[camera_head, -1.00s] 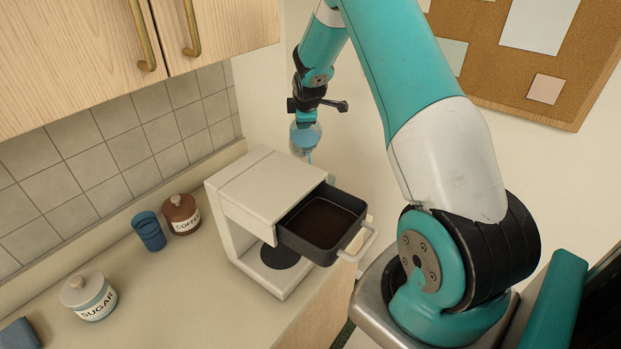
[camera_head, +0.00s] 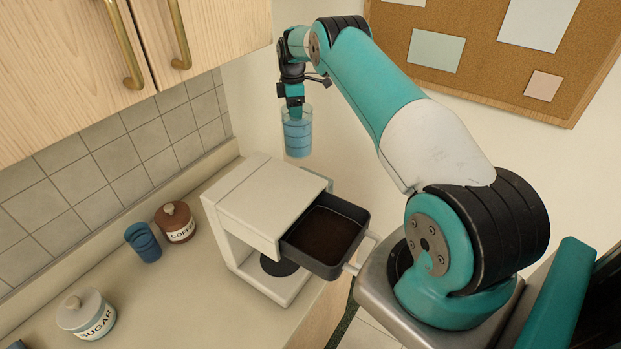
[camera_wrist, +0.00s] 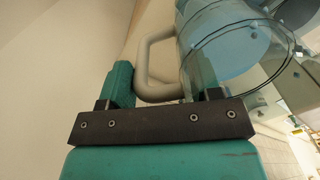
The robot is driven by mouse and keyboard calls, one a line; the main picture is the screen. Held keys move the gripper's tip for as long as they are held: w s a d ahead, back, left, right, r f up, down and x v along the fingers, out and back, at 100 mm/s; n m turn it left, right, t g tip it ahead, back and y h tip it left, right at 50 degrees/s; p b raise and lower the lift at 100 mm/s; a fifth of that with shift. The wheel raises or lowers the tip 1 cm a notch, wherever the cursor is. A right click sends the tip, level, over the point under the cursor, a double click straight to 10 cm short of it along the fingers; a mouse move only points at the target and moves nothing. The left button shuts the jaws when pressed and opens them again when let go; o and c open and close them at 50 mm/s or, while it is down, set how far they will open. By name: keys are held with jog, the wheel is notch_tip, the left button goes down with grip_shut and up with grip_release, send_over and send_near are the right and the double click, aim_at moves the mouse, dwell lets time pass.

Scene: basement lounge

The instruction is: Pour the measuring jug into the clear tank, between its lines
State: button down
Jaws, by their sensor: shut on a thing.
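The clear measuring jug (camera_head: 298,138) holds blue-tinted liquid and hangs about upright in the air, above and behind the white coffee machine (camera_head: 255,205). My gripper (camera_head: 294,108) is shut on the jug's pale handle. In the wrist view, the handle (camera_wrist: 146,62) lies between the fingers of my gripper (camera_wrist: 160,88), and the jug's clear wall and blue liquid (camera_wrist: 225,40) show at upper right. I cannot clearly make out the clear tank or its lines; the area behind the machine is mostly hidden.
The machine's dark drawer (camera_head: 352,262) stands open at the front right, with brown contents. A coffee jar (camera_head: 176,223), blue tumbler (camera_head: 143,242) and sugar jar (camera_head: 87,313) stand on the counter at left. Wall cabinets (camera_head: 75,60) hang at upper left.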

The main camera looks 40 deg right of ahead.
jog(key=shift+a+r, duration=0.15)
jog(key=shift+r, duration=0.05)
jog(key=shift+w+a, duration=0.1)
jog(key=shift+w, duration=0.05)
jog(key=shift+r, duration=2.45)
